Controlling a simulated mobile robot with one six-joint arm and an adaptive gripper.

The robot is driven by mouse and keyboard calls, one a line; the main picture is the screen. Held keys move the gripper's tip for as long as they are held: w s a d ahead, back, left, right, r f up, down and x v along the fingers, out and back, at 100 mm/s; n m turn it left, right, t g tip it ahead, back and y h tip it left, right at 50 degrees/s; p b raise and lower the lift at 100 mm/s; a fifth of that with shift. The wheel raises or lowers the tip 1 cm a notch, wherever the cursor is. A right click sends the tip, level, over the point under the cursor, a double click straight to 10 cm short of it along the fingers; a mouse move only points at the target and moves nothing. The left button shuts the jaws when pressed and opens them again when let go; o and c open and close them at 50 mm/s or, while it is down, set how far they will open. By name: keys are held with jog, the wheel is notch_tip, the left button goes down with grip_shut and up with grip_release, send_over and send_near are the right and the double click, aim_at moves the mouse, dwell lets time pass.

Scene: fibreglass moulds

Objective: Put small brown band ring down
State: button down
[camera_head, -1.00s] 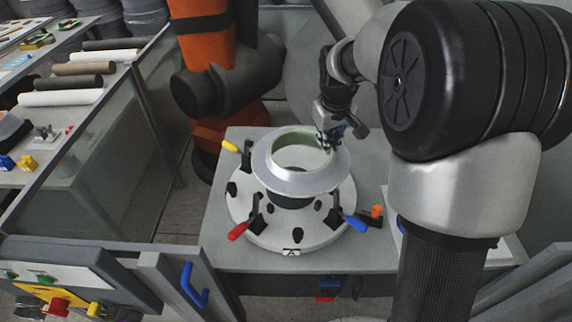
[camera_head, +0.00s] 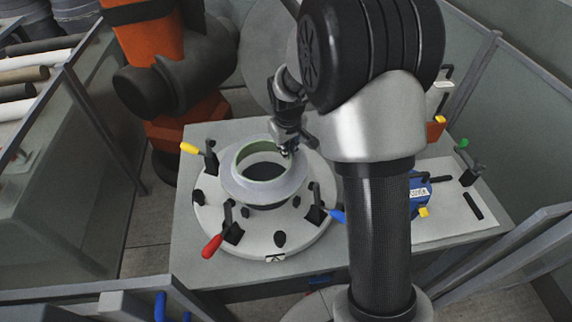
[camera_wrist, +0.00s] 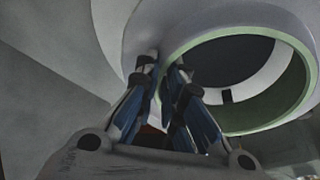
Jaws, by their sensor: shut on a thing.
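A pale grey flanged ring (camera_head: 240,184) with a green inner edge is the ring in my gripper; I see no brown band on it. My gripper (camera_head: 287,151) is shut on the ring's wall at its far right side. In the wrist view the two fingers (camera_wrist: 166,72) pinch the wall, and the green edge (camera_wrist: 262,124) curves away to the right. The ring is over the round white fixture plate (camera_head: 225,218), roughly level, with a dark centre piece partly visible under it. I cannot tell whether the ring touches that piece.
Toggle clamps with yellow (camera_head: 189,148), red (camera_head: 212,245) and blue (camera_head: 337,215) handles stand around the plate. A blue box (camera_head: 418,190) lies on a white sheet at the table's right. An orange machine (camera_head: 145,40) stands behind. Bare table (camera_head: 195,275) shows at the front left.

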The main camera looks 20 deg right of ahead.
jog(key=x, duration=0.2)
jog(key=s+b+x, duration=0.1)
jog(key=x, duration=0.2)
jog(key=shift+a+f+b, duration=0.2)
jog(key=shift+f+b, duration=0.1)
jog(key=shift+f, duration=0.2)
jog(key=shift+s+r, duration=0.1)
jog(key=c, duration=2.1)
grip_release()
jog(key=shift+c, duration=0.2)
jog(key=o, duration=0.5)
jog(key=shift+c, duration=0.2)
